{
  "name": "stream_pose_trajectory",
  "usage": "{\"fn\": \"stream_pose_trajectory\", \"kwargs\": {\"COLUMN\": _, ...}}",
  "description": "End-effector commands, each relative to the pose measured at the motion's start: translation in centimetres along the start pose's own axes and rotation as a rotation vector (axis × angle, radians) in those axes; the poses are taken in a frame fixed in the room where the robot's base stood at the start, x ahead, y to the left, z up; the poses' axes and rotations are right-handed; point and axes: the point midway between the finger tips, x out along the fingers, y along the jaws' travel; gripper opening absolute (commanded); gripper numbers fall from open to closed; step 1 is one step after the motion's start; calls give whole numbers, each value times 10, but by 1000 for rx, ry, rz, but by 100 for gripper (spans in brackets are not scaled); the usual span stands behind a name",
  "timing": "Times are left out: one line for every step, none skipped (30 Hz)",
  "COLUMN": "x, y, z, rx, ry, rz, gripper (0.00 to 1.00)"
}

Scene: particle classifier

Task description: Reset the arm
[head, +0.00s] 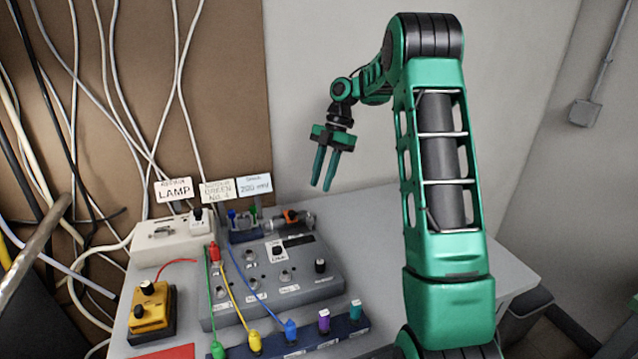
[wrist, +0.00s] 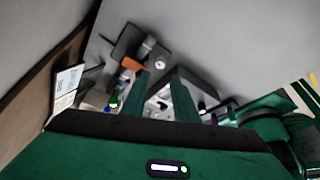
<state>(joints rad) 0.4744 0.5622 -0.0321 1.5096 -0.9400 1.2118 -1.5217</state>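My green arm rises at the right of the head view and bends over at the top. My gripper (head: 325,170) hangs above the table, pointing down, to the right of the control panel. Its two green fingers are apart with nothing between them. In the wrist view the two fingers of the gripper (wrist: 160,80) also stand apart, with the panel equipment beyond them. My gripper touches nothing.
The grey table (head: 385,205) carries a grey control panel (head: 270,280), a white lamp box (head: 170,235), a yellow box (head: 152,308) and a rack of coloured plugs (head: 345,325). Cables hang at the left. A pale wall stands behind; the table's back right is clear.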

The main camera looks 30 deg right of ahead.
Motion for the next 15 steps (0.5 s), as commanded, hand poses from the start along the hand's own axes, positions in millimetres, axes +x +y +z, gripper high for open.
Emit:
{"fn": "stream_pose_trajectory", "kwargs": {"x": 0, "y": 0, "z": 0, "rx": 0, "ry": 0, "rz": 0, "gripper": 27}}
{"fn": "stream_pose_trajectory", "kwargs": {"x": 0, "y": 0, "z": 0, "rx": 0, "ry": 0, "rz": 0, "gripper": 27}}
{"fn": "stream_pose_trajectory", "kwargs": {"x": 0, "y": 0, "z": 0, "rx": 0, "ry": 0, "rz": 0, "gripper": 27}}
{"fn": "stream_pose_trajectory", "kwargs": {"x": 0, "y": 0, "z": 0, "rx": 0, "ry": 0, "rz": 0, "gripper": 27}}
{"fn": "stream_pose_trajectory", "kwargs": {"x": 0, "y": 0, "z": 0, "rx": 0, "ry": 0, "rz": 0, "gripper": 27}}
{"fn": "stream_pose_trajectory", "kwargs": {"x": 0, "y": 0, "z": 0, "rx": 0, "ry": 0, "rz": 0, "gripper": 27}}
{"fn": "stream_pose_trajectory", "kwargs": {"x": 0, "y": 0, "z": 0, "rx": 0, "ry": 0, "rz": 0, "gripper": 27}}
{"fn": "stream_pose_trajectory", "kwargs": {"x": 0, "y": 0, "z": 0, "rx": 1, "ry": 0, "rz": 0, "gripper": 27}}
{"fn": "stream_pose_trajectory", "kwargs": {"x": 0, "y": 0, "z": -1, "rx": 4, "ry": -1, "rz": 0, "gripper": 27}}
{"fn": "stream_pose_trajectory", "kwargs": {"x": -1, "y": -1, "z": -2, "rx": 12, "ry": -3, "rz": 1, "gripper": 27}}
{"fn": "stream_pose_trajectory", "kwargs": {"x": -2, "y": -2, "z": -3, "rx": 25, "ry": -5, "rz": 1, "gripper": 27}}
{"fn": "stream_pose_trajectory", "kwargs": {"x": -4, "y": -4, "z": -6, "rx": 51, "ry": -10, "rz": 3, "gripper": 27}}
{"fn": "stream_pose_trajectory", "kwargs": {"x": -5, "y": -7, "z": -9, "rx": 78, "ry": -15, "rz": 4, "gripper": 27}}
{"fn": "stream_pose_trajectory", "kwargs": {"x": -8, "y": -10, "z": -13, "rx": 114, "ry": -22, "rz": 7, "gripper": 27}}
{"fn": "stream_pose_trajectory", "kwargs": {"x": -11, "y": -15, "z": -18, "rx": 172, "ry": -31, "rz": 10, "gripper": 27}}
